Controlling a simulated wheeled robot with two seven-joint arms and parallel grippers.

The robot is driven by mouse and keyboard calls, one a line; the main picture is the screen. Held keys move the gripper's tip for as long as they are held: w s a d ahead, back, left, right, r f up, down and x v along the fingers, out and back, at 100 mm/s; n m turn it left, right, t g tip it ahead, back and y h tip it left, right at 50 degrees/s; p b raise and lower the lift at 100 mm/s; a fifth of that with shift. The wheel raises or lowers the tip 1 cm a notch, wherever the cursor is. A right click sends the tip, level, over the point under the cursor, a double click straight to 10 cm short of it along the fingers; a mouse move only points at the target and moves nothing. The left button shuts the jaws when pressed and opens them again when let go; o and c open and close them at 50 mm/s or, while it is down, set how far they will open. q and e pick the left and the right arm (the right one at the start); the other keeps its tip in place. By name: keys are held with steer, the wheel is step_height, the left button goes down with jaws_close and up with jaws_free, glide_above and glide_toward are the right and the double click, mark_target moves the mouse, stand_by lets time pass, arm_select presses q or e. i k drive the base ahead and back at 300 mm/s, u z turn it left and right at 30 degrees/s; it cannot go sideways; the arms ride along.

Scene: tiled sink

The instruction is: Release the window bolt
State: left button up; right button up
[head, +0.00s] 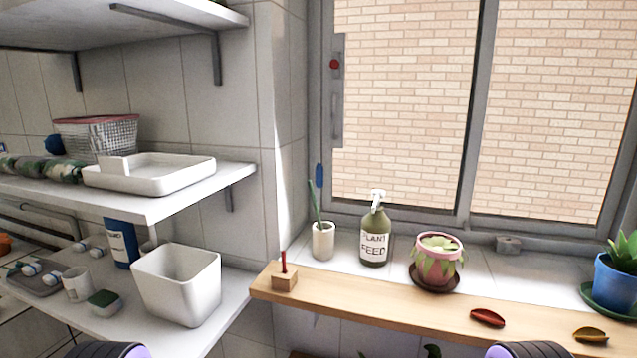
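The sliding window has a grey frame, and its left upright carries a long grey fitting (337,95) with a red round spot near the top and a handle-like bar below it. A small grey block (508,244) sits at the bottom rail of the window. I cannot tell for certain which of these is the bolt. Only dark rounded parts of my arms show at the bottom edge; neither gripper is in view.
On the sill stand a white cup (323,241), a plant feed spray bottle (374,232), a pink potted plant (438,258) and a blue pot (617,285). A wooden block with a red stick (284,278) is on the wooden ledge (400,302). Loaded shelves (215,178) fill the left.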

mark_target(334, 65)
steer(key=u, duration=2.05)
steer(key=k, duration=0.55)
steer(key=z, duration=1.5)
